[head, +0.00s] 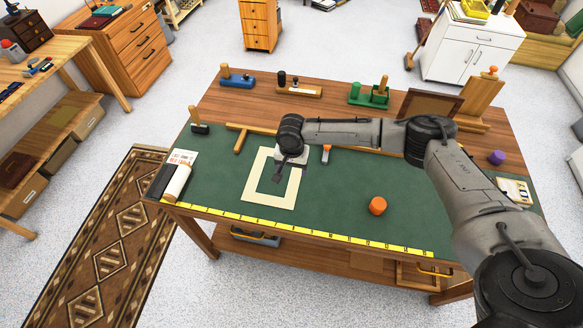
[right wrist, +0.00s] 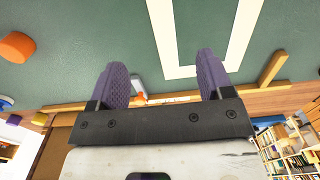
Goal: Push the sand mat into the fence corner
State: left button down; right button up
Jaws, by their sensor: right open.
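The sand mat (head: 254,173) is a cream rectangular frame with an open middle. It lies flat on the green cutting surface, left of centre, and part of it shows in the right wrist view (right wrist: 170,40). The wooden fence has a long rail along the back and a short rail (head: 241,143) that meet behind the mat's far left. The mat lies apart from the short rail. My right gripper (head: 280,176) is open and empty, over the mat's far part, which it and my wrist partly hide. Its two purple-grey fingers show in the right wrist view (right wrist: 163,75). My left gripper is out of view.
An orange knob (head: 377,206) stands on the green surface (head: 330,215) to the right. Planes and wooden blocks line the back.

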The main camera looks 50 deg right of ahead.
aim_at(291, 193)
jog(key=shift+f, duration=0.15)
notch_tip(291, 193, down, 12)
jog(key=shift+f+b, duration=0.1)
jog(key=shift+b, duration=0.55)
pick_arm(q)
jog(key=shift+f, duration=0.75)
pick_arm(e)
jog(key=shift+f, duration=0.7)
jog(key=shift+c, duration=0.3)
